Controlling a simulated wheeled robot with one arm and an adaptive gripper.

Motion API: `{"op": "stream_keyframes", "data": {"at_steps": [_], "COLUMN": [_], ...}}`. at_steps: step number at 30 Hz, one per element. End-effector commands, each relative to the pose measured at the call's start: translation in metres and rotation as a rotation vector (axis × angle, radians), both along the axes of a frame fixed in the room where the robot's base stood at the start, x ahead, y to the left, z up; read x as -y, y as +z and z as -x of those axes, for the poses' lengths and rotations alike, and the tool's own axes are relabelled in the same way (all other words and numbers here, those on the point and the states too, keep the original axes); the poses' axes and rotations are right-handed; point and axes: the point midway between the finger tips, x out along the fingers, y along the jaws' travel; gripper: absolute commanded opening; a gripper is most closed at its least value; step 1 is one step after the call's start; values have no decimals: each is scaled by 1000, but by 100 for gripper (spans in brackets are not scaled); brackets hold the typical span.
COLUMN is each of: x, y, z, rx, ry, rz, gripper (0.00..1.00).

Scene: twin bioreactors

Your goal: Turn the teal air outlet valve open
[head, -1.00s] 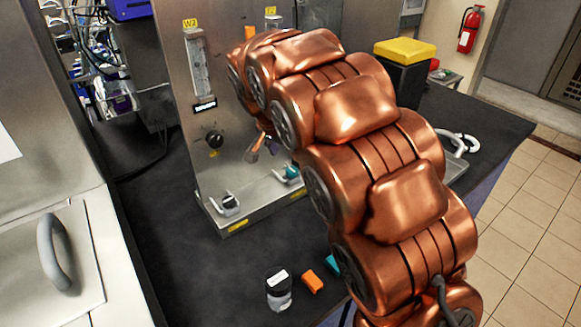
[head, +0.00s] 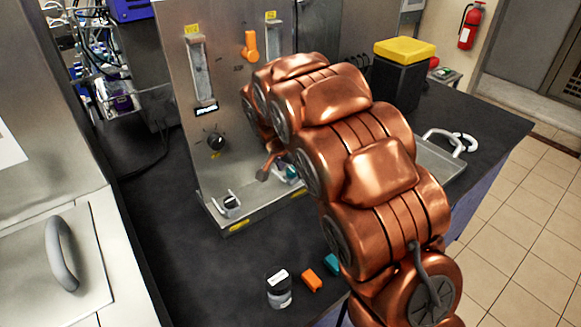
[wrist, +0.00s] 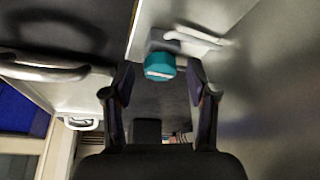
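A teal round piece with a white mark (wrist: 160,66) sits by a pale bracket on the panel's ledge in the wrist view. It is partly hidden behind my arm in the head view (head: 291,174). I cannot tell whether it is the air outlet valve; no other teal handle shows on the panel, part of which my arm covers. My gripper (wrist: 161,92) is open and empty, with the teal piece beyond and between its fingertips, apart from them. In the head view one finger shows low in front of the panel, just left of the teal piece.
The steel panel (head: 222,120) carries an orange lever (head: 250,45) and a black knob (head: 216,141). A dark-capped piece (head: 230,202) sits in another bracket. A small jar (head: 279,290), an orange block (head: 312,280) and a teal block (head: 331,264) stand on the dark bench.

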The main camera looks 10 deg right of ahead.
Motion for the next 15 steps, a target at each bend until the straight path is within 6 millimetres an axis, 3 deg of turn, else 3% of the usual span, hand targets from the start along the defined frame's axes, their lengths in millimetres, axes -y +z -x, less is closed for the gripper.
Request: {"op": "stream_keyframes", "data": {"at_steps": [2, 15], "x": [0, 0], "y": [0, 0], "z": [0, 0], "rx": [0, 0], "ry": [0, 1], "rz": [0, 0], "gripper": [49, 4]}}
